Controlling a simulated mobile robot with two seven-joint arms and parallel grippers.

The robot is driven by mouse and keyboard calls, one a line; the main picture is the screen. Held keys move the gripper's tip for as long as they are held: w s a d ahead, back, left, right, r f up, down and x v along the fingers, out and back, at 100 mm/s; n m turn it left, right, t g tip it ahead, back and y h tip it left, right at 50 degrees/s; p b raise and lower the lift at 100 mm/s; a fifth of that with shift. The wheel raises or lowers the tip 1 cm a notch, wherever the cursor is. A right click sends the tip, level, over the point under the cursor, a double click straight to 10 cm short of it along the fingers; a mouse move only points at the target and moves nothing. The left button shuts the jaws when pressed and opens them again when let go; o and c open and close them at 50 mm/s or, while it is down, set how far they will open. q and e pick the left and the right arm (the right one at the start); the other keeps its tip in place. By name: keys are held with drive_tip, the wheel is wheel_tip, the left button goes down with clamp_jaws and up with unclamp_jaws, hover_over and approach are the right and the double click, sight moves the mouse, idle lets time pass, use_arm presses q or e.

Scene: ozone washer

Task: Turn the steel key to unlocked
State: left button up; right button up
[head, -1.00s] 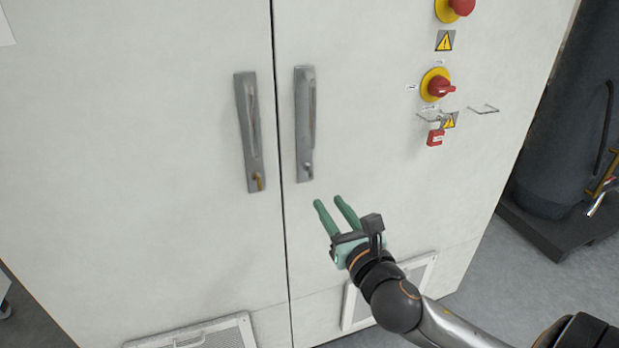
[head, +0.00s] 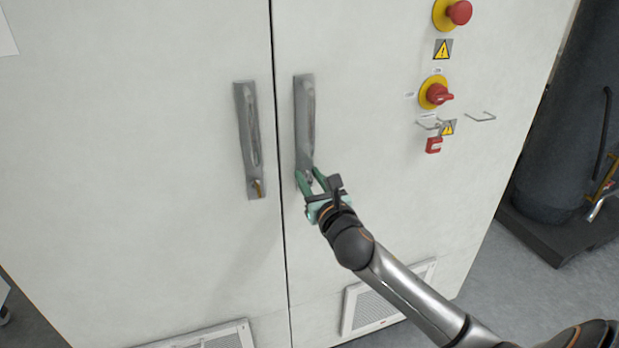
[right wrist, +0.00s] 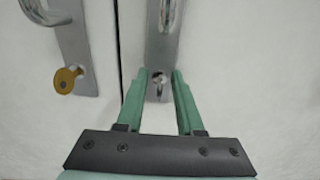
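The steel key (right wrist: 158,88) sits in the lock at the bottom of the right door handle (head: 305,118). My right gripper (head: 308,173) is at the lower end of that handle, and its green fingers hide most of the key in the head view. In the right wrist view, the gripper's fingertips (right wrist: 160,75) stand on either side of the key, with a gap showing between them. The fingers look open and not closed on the key. My left gripper is in neither view.
A brass key (right wrist: 66,79) is in the lock of the left door handle (head: 248,125). A red rotary switch (head: 437,93), wire loops and a red padlock (head: 434,145) are on the right door. A dark cylinder (head: 563,120) stands at far right.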

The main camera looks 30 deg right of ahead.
drive_tip(key=shift+w, duration=0.1)
drive_tip(key=shift+c, duration=0.3)
clamp_jaws()
